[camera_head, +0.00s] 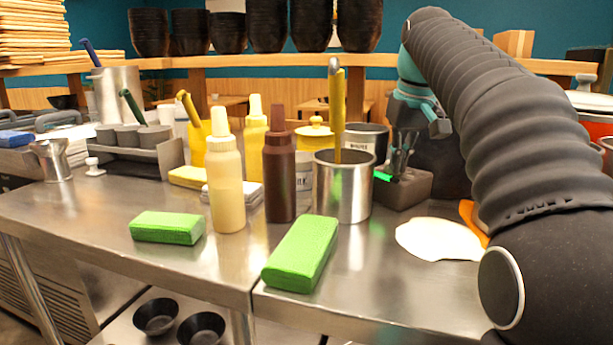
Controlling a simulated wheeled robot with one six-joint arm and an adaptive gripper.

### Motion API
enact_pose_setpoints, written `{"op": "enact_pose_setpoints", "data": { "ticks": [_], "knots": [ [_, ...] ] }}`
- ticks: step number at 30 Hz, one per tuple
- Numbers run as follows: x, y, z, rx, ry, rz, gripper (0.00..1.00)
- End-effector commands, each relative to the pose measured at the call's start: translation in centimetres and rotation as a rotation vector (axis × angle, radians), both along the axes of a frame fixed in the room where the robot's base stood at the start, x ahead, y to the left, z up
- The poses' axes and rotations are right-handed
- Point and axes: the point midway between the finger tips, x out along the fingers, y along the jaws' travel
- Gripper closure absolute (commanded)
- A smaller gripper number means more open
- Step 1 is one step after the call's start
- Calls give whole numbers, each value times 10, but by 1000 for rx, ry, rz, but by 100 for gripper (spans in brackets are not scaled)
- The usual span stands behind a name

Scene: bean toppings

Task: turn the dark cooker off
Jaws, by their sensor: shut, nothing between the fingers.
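A dark rounded body (445,160), apparently the dark cooker, stands at the back right, largely hidden behind my arm. A grey block (405,192) with a bright green patch (383,176) on its left side sits in front of it. I cannot tell whether this block is part of the cooker. My gripper (400,165) hangs from the teal wrist, pointing down just above the grey block. It is shut and empty. Whether its fingertips touch the block is unclear.
A steel pot (343,200) with a yellow-handled tool stands left of the gripper. Brown (279,175) and cream (227,185) bottles and green sponges (301,255) are further left. A white sheet (438,240) lies in front. A red pot (597,125) is at the right.

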Motion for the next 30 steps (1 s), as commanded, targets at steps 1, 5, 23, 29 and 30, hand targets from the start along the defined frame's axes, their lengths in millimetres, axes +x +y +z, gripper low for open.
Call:
{"op": "enact_pose_setpoints", "data": {
  "ticks": [1,5,23,29,30],
  "knots": [
    [0,-1,1,0,0,0,100],
    [0,-3,1,0,-1,-1,100],
    [0,-13,2,0,0,0,100],
    [1,-16,1,0,0,0,100],
    [2,-17,1,0,0,-1,100]
  ]
}}
